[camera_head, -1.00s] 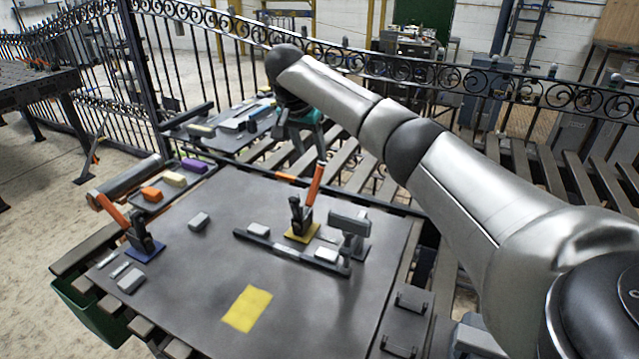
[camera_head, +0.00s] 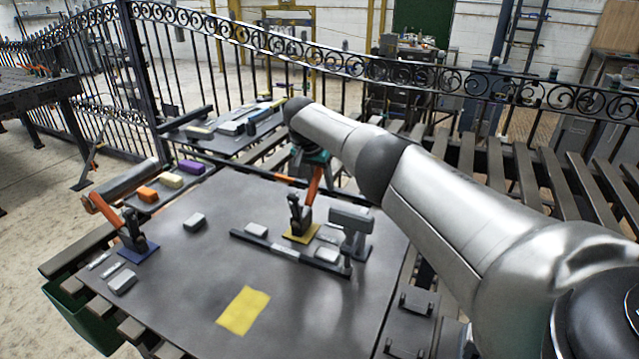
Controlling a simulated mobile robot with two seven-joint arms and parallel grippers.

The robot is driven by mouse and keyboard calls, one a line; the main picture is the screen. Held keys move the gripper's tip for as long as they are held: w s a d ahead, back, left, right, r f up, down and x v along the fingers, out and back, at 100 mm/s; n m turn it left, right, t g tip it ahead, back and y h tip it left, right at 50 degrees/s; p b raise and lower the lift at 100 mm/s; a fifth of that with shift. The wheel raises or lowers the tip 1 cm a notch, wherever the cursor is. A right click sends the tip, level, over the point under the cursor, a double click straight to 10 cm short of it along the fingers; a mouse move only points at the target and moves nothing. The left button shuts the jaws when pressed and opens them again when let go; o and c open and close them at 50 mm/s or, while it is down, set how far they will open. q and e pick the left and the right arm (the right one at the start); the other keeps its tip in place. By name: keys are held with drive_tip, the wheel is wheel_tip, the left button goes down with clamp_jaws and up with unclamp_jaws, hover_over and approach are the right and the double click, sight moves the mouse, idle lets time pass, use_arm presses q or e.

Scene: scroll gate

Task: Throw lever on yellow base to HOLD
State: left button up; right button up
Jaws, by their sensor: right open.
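The lever on the yellow base has a long orange handle (camera_head: 314,184) on a black body (camera_head: 299,214). Its yellow base (camera_head: 300,234) lies flat on the grey table. The handle stands up, leaning slightly right and away. My right gripper (camera_head: 312,160), with a teal part, is open at the handle's top end and overlaps it in the picture. Its fingertips are too small and covered to tell whether the handle is between them or touched. No HOLD mark is readable. My left gripper is not in view.
A second orange lever (camera_head: 103,210) on a blue base (camera_head: 138,252) stands at the table's left. A dark bar (camera_head: 290,252) lies before the yellow base, and a grey post-like fixture (camera_head: 352,232) stands right. A yellow patch (camera_head: 243,310) marks the front. A scroll gate (camera_head: 400,75) runs behind.

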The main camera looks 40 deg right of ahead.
clamp_jaws()
idle(0.5)
idle(1.0)
